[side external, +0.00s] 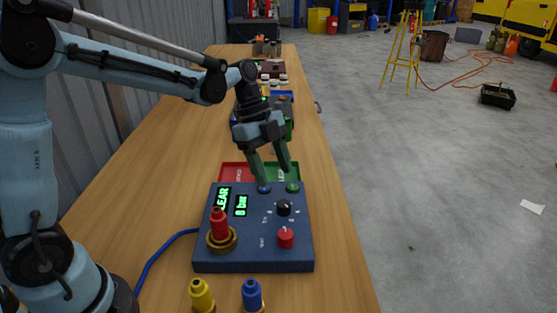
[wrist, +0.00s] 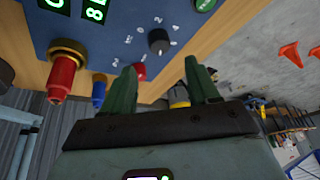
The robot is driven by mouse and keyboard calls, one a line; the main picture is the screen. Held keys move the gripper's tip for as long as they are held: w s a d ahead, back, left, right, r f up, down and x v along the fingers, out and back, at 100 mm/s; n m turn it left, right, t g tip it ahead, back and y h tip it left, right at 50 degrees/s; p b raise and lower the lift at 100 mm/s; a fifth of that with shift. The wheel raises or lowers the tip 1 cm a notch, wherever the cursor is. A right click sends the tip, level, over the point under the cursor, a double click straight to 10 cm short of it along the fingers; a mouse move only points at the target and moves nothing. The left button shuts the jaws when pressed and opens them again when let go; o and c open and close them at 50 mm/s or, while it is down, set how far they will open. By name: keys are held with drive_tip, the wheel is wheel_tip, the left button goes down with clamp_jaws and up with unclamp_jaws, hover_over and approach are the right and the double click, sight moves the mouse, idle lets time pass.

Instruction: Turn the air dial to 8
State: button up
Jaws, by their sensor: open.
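The air dial is a black knob (side external: 284,207) on the dark blue control panel (side external: 255,260). In the wrist view the dial (wrist: 158,41) has printed numbers around it; its exact pointer setting is hard to read. The panel's green display (side external: 241,205) seems to read 8 bar; the wrist view shows part of it (wrist: 95,12). My gripper (side external: 275,173) is open and empty above the panel's far edge, over the buttons and apart from the dial. In the wrist view its green fingertips (wrist: 159,67) are spread, with the dial beyond the gap between them.
A red knob (side external: 286,237) and a red fitting in a brass collar (side external: 219,222) are on the panel. Yellow (side external: 201,296) and blue (side external: 252,296) fittings stand in front. Red (side external: 234,170) and green (side external: 284,170) trays lie behind. The bench right of the panel is clear.

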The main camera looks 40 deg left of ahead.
drive_tip(key=shift+v, duration=2.35)
drive_tip(key=s+a+f+n+t+y, duration=0.1)
drive_tip(key=s+n+t+y, duration=0.3)
drive_tip(key=n, duration=1.5)
drive_tip(key=s+f+t, duration=0.1)
drive_tip(key=s+t, duration=0.2)
drive_tip(key=s, duration=0.4)
drive_tip(key=shift+s+a+y, duration=0.2)
drive_tip(key=shift+s+y, duration=0.1)
